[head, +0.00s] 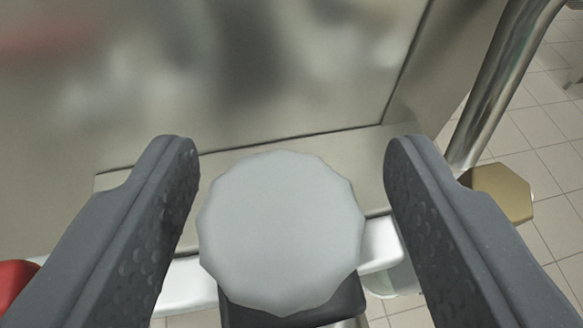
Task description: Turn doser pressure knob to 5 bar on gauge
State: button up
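A light grey, many-sided knob (281,232) faces me in the lower middle of the head view. My gripper (291,145) is open, with one dark grey finger on each side of the knob. A narrow gap shows between the knob and each finger, so neither finger visibly touches it. A dark block (293,312) sits just below and behind the knob. I see no gauge in this view, so the pressure reading cannot be told.
A brushed metal panel (220,70) stands behind the knob. A shiny metal tube (503,80) runs down at the right, near a brass hexagonal piece (500,192). A white bar (188,287) passes behind the knob. A red part (14,281) shows at lower left. Tiled floor (545,150) lies beyond.

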jog(key=shift+a, duration=0.1)
jog(key=c, duration=0.9)
jog(key=shift+s+a+r+m+h+p, duration=0.15)
jog(key=shift+m+h+p, duration=0.3)
jog(key=shift+p, duration=0.75)
jog(key=shift+r+m+h+p, duration=0.15)
jog(key=shift+m+h+p, duration=0.4)
jog(key=shift+p, duration=0.7)
jog(key=m+h+p, duration=0.3)
jog(key=h+p, duration=0.1)
jog(key=p, duration=0.1)
jog(key=shift+g, duration=0.4)
jog(key=m+g+h, duration=0.1)
jog(key=m+h, duration=0.2)
jog(key=shift+f+g, duration=0.35)
jog(key=shift+g, duration=0.05)
jog(key=m+g+h+b, duration=0.1)
jog(key=m+g+h, duration=0.1)
jog(key=shift+f+m+b, duration=0.1)
jog(key=shift+m+b, duration=0.2)
jog(key=shift+b, duration=0.1)
jog(key=shift+m+g+h+b, duration=0.4)
jog(key=shift+m+g+b, duration=0.1)
jog(key=shift+r, duration=0.25)
